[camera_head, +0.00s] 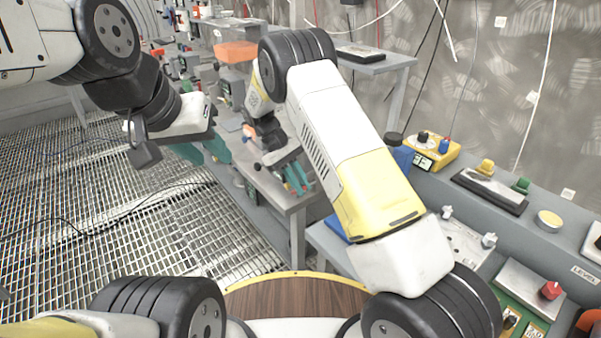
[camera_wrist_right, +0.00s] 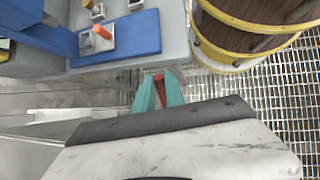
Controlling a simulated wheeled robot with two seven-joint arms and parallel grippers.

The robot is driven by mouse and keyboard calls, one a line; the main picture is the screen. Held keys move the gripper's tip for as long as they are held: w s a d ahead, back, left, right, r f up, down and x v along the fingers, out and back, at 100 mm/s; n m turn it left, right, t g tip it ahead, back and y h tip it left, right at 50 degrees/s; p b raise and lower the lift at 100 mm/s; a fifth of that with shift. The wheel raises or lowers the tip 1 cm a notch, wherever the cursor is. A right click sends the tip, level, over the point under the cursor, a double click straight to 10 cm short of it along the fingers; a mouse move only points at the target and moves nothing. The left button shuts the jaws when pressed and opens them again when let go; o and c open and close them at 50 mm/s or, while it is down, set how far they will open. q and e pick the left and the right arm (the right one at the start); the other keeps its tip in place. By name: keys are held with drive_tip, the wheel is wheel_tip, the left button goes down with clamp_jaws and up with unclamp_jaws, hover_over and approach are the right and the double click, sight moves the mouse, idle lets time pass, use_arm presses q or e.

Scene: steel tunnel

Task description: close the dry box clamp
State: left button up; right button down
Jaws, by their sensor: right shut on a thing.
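My right gripper (camera_wrist_right: 160,92) has two teal fingers close together on a small red piece (camera_wrist_right: 161,88) in the right wrist view. I cannot make out whether this red piece is the dry box clamp's handle. In the head view the right gripper (camera_head: 299,178) is low beside the grey workbench, partly behind my own arm. My left gripper (camera_head: 205,149) is at the upper left of the head view, above the grating. Its teal fingers look apart, with nothing seen between them. No dry box or clamp body can be clearly identified.
A grey workbench (camera_head: 296,203) runs along the right wall. A yellow meter (camera_head: 432,152) and several knobs stand on its right part. In the right wrist view a blue tray (camera_wrist_right: 112,48) carries an orange-topped knob (camera_wrist_right: 101,32). The grating floor (camera_head: 110,200) at left is mostly clear.

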idle(0.4)
drive_tip(key=c, duration=1.4)
unclamp_jaws()
drive_tip(key=v, duration=0.8)
